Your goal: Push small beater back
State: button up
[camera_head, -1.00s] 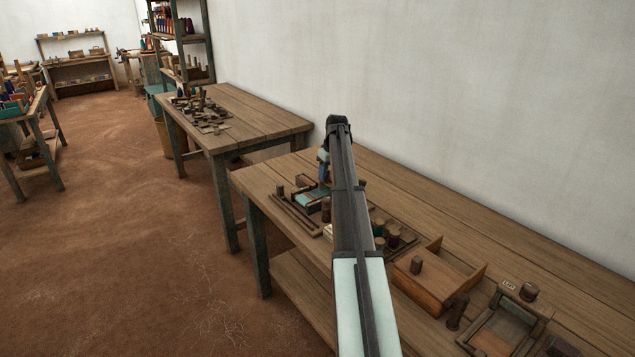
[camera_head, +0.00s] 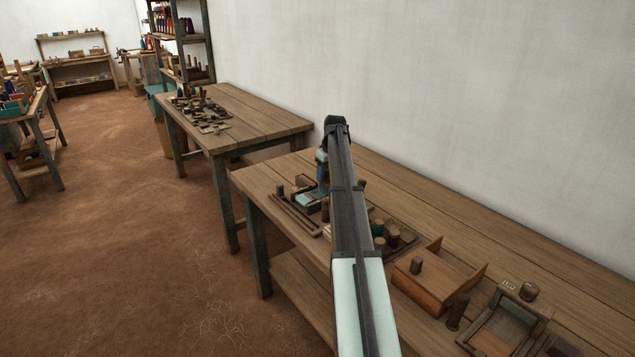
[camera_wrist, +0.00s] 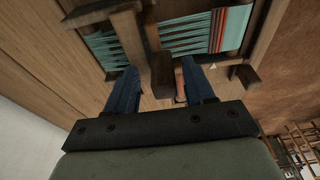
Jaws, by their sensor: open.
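The small loom (camera_head: 308,198) with teal threads sits on the near bench, partly hidden behind my arm in the head view. In the wrist view its teal warp threads (camera_wrist: 185,35) and an orange-red woven band (camera_wrist: 217,30) lie at the top. A wooden piece, which seems to be the small beater (camera_wrist: 129,38), crosses the threads, with a wooden upright (camera_wrist: 157,60) beside it. My gripper (camera_wrist: 160,85) is open, its two blue fingers spread on either side of the wooden upright's lower end. I cannot tell whether they touch it.
A wooden box (camera_head: 430,277) with a peg, several dark cylinders and a framed tray (camera_head: 500,328) stand farther right along the bench. Two thin sticks (camera_head: 294,214) lie at the bench's left front. A white wall (camera_head: 450,100) rises behind. The bench's back strip is clear.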

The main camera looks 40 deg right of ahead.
jog(key=shift+r, duration=3.25)
